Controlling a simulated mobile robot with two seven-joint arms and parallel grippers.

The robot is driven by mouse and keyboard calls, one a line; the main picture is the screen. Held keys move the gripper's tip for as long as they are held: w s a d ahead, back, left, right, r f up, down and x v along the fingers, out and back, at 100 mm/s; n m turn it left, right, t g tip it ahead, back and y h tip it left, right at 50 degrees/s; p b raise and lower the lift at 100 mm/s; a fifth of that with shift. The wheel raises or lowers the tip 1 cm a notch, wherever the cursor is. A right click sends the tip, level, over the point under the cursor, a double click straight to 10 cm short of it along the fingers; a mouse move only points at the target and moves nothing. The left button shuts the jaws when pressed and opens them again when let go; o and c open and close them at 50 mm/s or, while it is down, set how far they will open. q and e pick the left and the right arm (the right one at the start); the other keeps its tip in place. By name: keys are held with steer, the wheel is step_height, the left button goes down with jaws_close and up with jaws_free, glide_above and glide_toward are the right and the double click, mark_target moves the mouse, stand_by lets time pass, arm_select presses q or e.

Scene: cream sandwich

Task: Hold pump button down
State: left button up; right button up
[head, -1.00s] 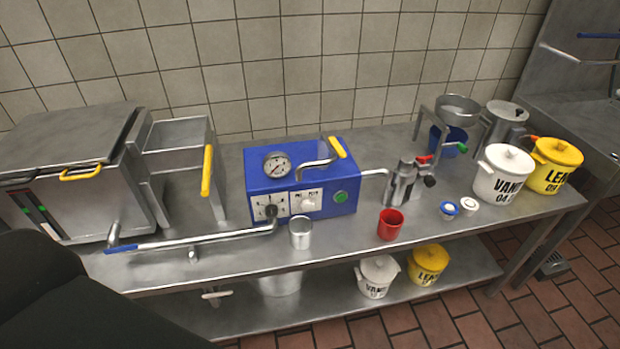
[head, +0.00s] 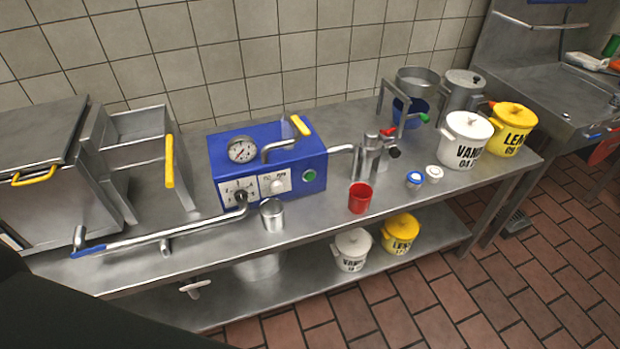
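The blue pump box (head: 262,170) stands on the steel table, with a round gauge (head: 241,149) and a yellow-ended lever on top. A green round button (head: 310,176) sits at the right of its front face. Knobs on light panels are to the left of the button. A metal pipe runs from the box's right side to a small metal valve unit (head: 371,156). Nothing touches the button. Neither gripper is in view; only a dark part, probably my arm, fills the lower left corner.
A metal cup (head: 272,214) and a red cup (head: 360,197) stand before the box. White (head: 466,139) and yellow (head: 511,129) lidded pots stand at the right. The lower shelf holds more pots.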

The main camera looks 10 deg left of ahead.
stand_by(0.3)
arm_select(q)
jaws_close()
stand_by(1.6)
